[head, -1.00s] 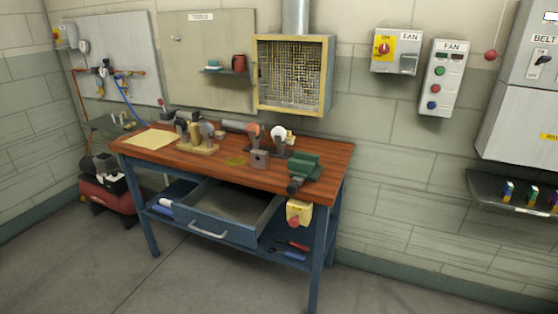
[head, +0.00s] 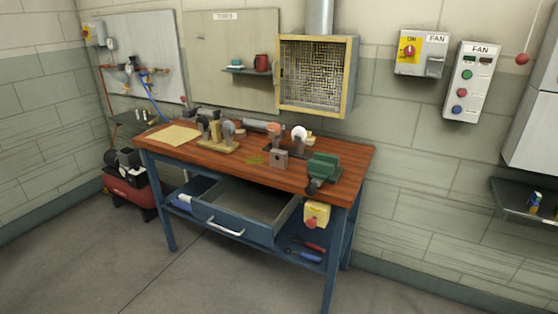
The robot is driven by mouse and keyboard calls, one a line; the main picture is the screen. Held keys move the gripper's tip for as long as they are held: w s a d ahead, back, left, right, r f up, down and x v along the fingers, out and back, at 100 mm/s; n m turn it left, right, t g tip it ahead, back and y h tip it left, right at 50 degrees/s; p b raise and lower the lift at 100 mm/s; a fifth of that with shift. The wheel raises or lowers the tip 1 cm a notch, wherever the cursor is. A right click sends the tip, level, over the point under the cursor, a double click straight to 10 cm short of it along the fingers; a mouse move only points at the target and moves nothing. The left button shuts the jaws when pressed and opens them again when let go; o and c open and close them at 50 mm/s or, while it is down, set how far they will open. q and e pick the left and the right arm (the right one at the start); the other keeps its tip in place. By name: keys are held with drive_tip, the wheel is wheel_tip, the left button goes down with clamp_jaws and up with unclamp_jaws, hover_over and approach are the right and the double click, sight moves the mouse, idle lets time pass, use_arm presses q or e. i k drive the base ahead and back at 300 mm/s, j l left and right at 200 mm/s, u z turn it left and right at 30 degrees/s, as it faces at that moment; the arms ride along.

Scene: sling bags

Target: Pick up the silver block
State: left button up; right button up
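A small silver-grey block (head: 279,159) with a dark spot on its front stands on the wooden top of the blue workbench (head: 330,188), near the front edge and right of the middle. It stands left of the green vise (head: 322,170) and in front of a tool with an orange round part (head: 274,135). Neither of my grippers is in the head view.
The bench drawer (head: 235,215) is pulled open below the top. A yellow box with a red button (head: 316,214) hangs at the bench's front right. A red compressor (head: 130,190) stands left of the bench. The floor in front is clear.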

sight(278, 158)
drive_tip(key=i+l+u, duration=0.1)
drive_tip(key=i+l, duration=0.15)
drive_tip(key=i+l+u, duration=0.1)
drive_tip(key=l, duration=0.4)
drive_tip(key=i+l+u, duration=0.1)
drive_tip(key=i+l, duration=0.2)
drive_tip(key=i+l+u, duration=0.15)
drive_tip(key=l, duration=0.35)
drive_tip(key=i+l+u, duration=0.1)
drive_tip(key=l, duration=0.35)
drive_tip(key=i+l+u, duration=0.1)
drive_tip(key=i+l, duration=0.15)
drive_tip(key=l, duration=0.2)
drive_tip(key=i+l+u, duration=0.1)
drive_tip(key=l, duration=0.35)
drive_tip(key=i+l+u, duration=0.1)
drive_tip(key=l, duration=0.4)
drive_tip(key=i, duration=0.1)
